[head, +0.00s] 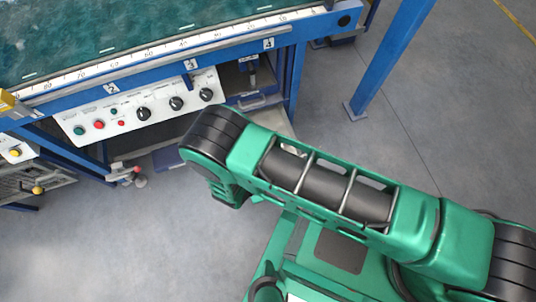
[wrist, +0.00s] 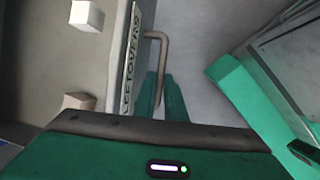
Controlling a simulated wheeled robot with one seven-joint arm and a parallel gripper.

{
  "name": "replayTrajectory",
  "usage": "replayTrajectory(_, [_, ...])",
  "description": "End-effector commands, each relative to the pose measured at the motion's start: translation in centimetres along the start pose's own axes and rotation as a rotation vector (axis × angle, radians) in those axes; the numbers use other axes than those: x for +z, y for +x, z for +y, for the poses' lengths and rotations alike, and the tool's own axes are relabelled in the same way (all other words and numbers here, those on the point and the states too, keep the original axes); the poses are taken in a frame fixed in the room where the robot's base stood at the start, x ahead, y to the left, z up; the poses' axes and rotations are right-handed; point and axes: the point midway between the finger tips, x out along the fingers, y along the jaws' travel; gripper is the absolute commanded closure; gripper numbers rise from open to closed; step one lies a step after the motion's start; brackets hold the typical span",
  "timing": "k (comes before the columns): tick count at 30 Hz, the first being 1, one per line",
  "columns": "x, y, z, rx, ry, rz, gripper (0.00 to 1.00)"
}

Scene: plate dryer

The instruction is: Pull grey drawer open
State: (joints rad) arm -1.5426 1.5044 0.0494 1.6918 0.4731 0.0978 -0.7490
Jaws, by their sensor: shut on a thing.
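In the wrist view the grey drawer (wrist: 48,55) is on the left, seen from above with its inside showing. Its front panel (wrist: 131,65) carries the word "LEFTOVERS". A bent, brownish bar handle (wrist: 158,36) sticks out from that panel to the right. My gripper (wrist: 161,88) has its green fingers on either side of the handle's bar and is shut on it. In the head view my arm hides the gripper and the handle. A pale strip (head: 280,122) beside my arm may be part of the drawer.
Two pale blocks, one upper (wrist: 87,16) and one lower (wrist: 79,102), lie in the drawer. A control panel (head: 140,108) with knobs and a blue frame stand at the left. A blue post (head: 392,52) rises at the right. Grey floor (head: 150,245) is clear at the lower left.

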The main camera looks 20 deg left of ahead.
Motion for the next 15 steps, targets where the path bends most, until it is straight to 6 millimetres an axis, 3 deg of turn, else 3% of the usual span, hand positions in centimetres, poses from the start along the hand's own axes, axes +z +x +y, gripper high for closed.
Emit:
replayTrajectory(11, [-0.27,-0.25,0.09,0.005,0.000,0.004,1.00])
replayTrajectory(12, [-0.28,-0.26,0.10,0.005,-0.001,0.004,0.82])
replayTrajectory(14, [-0.28,-0.25,0.08,0.005,-0.001,0.004,0.71])
replayTrajectory(15, [-0.27,-0.24,0.06,0.004,-0.001,0.004,0.71])
